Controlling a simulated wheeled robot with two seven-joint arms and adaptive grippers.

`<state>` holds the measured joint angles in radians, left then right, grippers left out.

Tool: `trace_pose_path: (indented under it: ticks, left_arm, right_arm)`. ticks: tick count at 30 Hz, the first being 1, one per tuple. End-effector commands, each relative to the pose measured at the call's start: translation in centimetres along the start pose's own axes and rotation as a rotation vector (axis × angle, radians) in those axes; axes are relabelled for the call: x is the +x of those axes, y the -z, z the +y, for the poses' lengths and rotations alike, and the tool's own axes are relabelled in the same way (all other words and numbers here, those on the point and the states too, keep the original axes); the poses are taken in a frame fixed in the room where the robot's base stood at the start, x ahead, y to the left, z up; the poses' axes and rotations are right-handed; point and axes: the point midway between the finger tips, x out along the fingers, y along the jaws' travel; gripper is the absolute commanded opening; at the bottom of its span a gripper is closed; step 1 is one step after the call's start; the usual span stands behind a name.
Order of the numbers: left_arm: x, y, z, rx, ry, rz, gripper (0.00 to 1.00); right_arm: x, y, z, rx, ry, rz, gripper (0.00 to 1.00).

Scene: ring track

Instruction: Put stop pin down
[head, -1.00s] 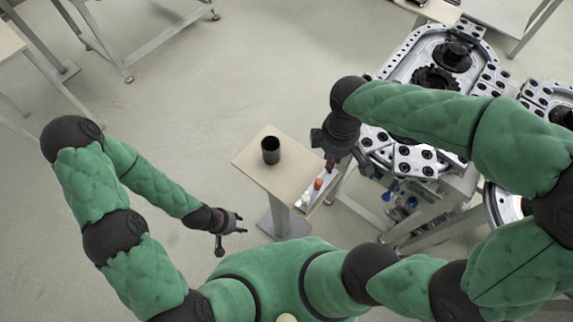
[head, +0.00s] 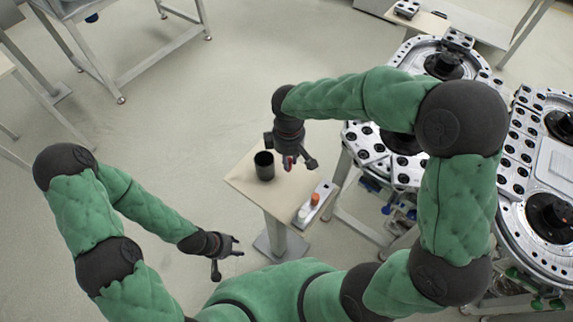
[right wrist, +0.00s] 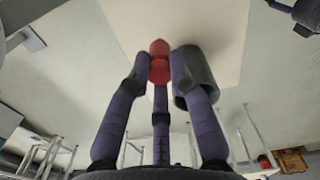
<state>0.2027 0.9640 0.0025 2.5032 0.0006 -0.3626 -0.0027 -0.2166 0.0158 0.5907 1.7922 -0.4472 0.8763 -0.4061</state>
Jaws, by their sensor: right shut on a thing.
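The stop pin, a red piece (right wrist: 159,62), is held between the fingers of my right gripper (right wrist: 157,88) in the right wrist view. In the head view my right gripper (head: 295,160) is shut on it over the small beige table (head: 245,182), just right of the black cup (head: 264,166). The red tip shows small below the gripper; I cannot tell if it touches the table. The cup (right wrist: 201,68) is partly hidden behind a finger in the right wrist view. My left gripper (head: 226,250) is open and empty, left of the table and apart from it.
A narrow grey tray (head: 321,199) with an orange-topped piece (head: 315,199) and a white piece (head: 301,215) lies at the table's right edge. The metal ring track (head: 420,175) stands to the right.

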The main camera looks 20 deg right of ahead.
Motion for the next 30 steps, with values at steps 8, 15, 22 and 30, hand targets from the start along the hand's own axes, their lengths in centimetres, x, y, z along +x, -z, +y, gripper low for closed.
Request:
trace_pose_path:
  ticks: [8,15,22,30]
  left_arm:
    - [1.0,0.0,-0.4,0.0,0.0,0.0,0.4]
    - [1.1,0.1,-0.4,0.0,0.0,0.0,0.4]
    - [1.3,0.1,-0.5,0.0,0.0,0.0,0.4]
    - [1.2,0.1,-0.5,0.0,0.0,0.0,0.4]
  right_arm:
    - [3.2,0.7,0.2,-0.001,0.002,-0.003,0.0]
    - [3.9,0.7,0.3,-0.001,0.0,0.0,0.0]
    - [4.3,0.7,0.3,-0.001,0.001,-0.001,0.0]
    - [4.2,0.7,0.3,-0.001,0.001,-0.001,0.45]
